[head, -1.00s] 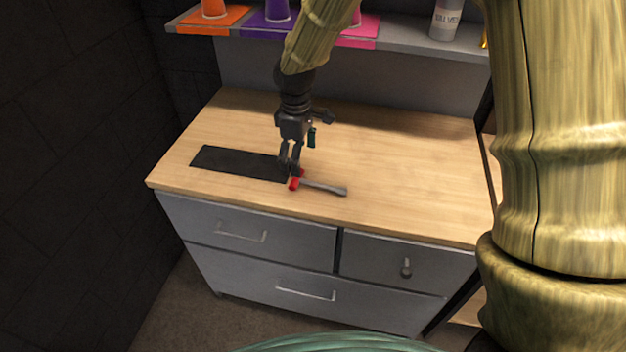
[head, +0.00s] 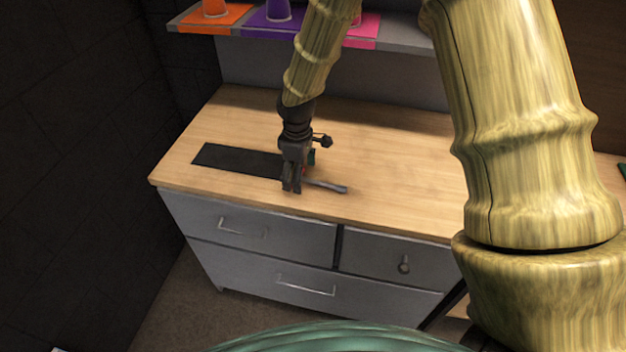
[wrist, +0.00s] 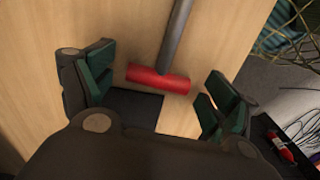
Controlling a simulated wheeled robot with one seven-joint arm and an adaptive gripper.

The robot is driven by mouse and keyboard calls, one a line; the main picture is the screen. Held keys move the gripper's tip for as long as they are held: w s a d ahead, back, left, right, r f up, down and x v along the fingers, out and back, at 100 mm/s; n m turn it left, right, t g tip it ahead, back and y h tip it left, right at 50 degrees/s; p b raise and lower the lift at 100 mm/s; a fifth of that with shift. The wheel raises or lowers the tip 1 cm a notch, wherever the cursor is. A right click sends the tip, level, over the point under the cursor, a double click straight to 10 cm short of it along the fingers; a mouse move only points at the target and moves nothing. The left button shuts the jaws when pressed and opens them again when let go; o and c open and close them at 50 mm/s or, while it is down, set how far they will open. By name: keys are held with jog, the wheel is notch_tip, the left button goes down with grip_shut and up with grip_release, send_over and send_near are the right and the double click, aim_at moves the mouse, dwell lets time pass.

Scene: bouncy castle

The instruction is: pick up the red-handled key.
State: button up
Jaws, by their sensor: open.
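The red-handled key lies on the wooden worktop, with a red crossbar handle (wrist: 158,79) and a grey shaft (head: 328,186). In the head view my gripper (head: 292,189) is down at the handle end and hides most of the red. In the wrist view my gripper (wrist: 152,92) is open, with one green-padded finger to each side of the red handle. The handle lies across the space between the fingers, apart from both pads. The shaft runs away toward the top of the wrist view.
A dark flat mat (head: 235,160) lies left of my gripper on the worktop (head: 400,165). Grey drawers (head: 262,235) stand below its front edge. A shelf with orange, purple (head: 278,16) and pink cones is behind. The worktop's right side is clear.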

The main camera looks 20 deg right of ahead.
jog(key=c, duration=1.2)
